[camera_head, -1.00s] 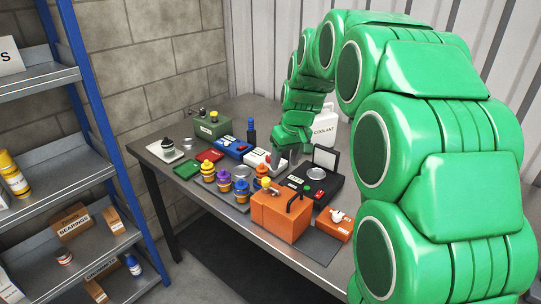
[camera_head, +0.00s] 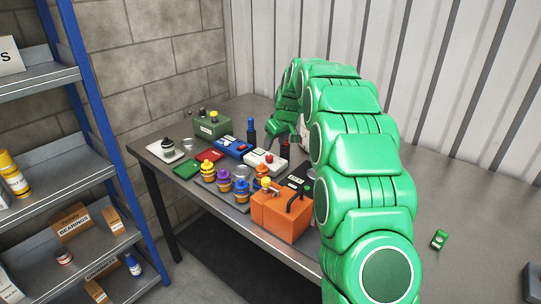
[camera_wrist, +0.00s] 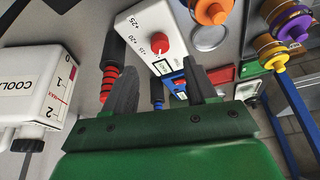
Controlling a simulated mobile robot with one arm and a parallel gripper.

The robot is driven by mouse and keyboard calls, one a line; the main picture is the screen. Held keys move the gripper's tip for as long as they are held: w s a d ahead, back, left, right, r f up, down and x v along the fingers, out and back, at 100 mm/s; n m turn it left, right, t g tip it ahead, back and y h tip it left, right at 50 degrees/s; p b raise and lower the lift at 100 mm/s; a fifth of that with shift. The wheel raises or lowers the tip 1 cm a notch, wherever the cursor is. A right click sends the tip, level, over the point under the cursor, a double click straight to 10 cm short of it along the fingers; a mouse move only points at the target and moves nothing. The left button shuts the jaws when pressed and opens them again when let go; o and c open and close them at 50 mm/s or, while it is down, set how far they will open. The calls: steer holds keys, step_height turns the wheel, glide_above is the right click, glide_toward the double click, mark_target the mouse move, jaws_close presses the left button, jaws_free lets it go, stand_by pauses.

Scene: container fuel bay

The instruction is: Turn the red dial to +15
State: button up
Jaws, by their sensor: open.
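The red dial (camera_wrist: 159,46) sits on a white box (camera_wrist: 135,27) with printed marks; +15, +20 and +25 are readable. In the head view the red dial (camera_head: 269,158) is on top of the white box (camera_head: 256,161), mid-table. My gripper (camera_wrist: 160,80) is open and empty. Its two dark fingers are spread apart, with the dial beyond them and between them in the wrist picture; they look apart from it. In the head view my gripper (camera_head: 284,136) is above and behind the box. The dial's exact setting cannot be read.
A white coolant jug (camera_wrist: 35,95) and a red-and-black bottle (camera_wrist: 110,78) stand close to my fingers. A blue device (camera_head: 233,147), several ringed canisters and an orange case (camera_head: 280,212) crowd the table. The table's right side is mostly clear, with a small green object (camera_head: 439,239).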

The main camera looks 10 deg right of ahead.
mark_target(269, 157)
steer(key=shift+x, duration=3.95)
jaws_close()
steer(key=shift+m, duration=0.4)
steer(key=m+h, duration=0.1)
steer(key=m, duration=0.1)
steer(key=shift+s+m+t, duration=0.1)
steer(key=shift+m+t, duration=0.2)
steer(key=shift+m, duration=0.1)
steer(key=shift+a+m+h, duration=0.2)
steer(key=shift+m+h, duration=0.7)
steer(key=shift+m, duration=1.2)
